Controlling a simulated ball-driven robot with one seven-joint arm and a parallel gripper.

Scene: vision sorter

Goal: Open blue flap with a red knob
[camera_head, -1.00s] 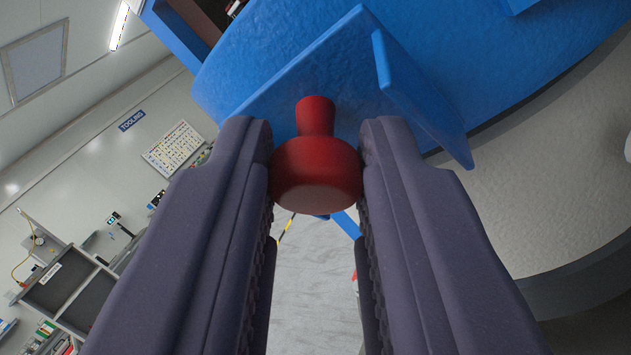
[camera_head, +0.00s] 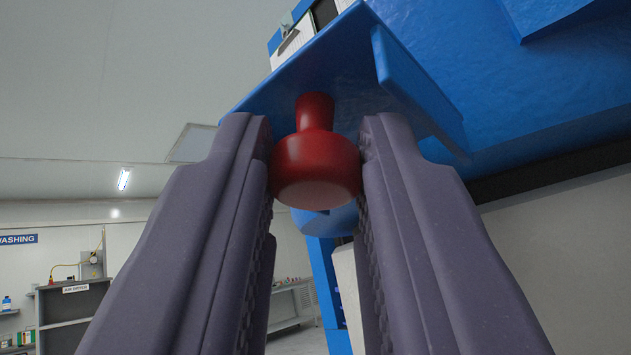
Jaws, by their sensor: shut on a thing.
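The red knob (camera_head: 316,172) is in the middle of the picture, its stem joined to the underside of the blue flap (camera_head: 335,62) above it. My gripper (camera_head: 316,150) comes up from below, its two dark purple fingers on either side of the knob's wide head and shut on it. The flap is tilted, with a raised blue side edge at its right. It stands out from the large blue body (camera_head: 540,80) at the right, with a dark gap showing near the top. The flap's hinge cannot be made out.
A blue upright (camera_head: 328,295) with a white part stands behind the fingers. A grey shelf unit (camera_head: 72,310) is far off at lower left, with a wall and sign behind. A black band and pale surface lie below the blue body at right.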

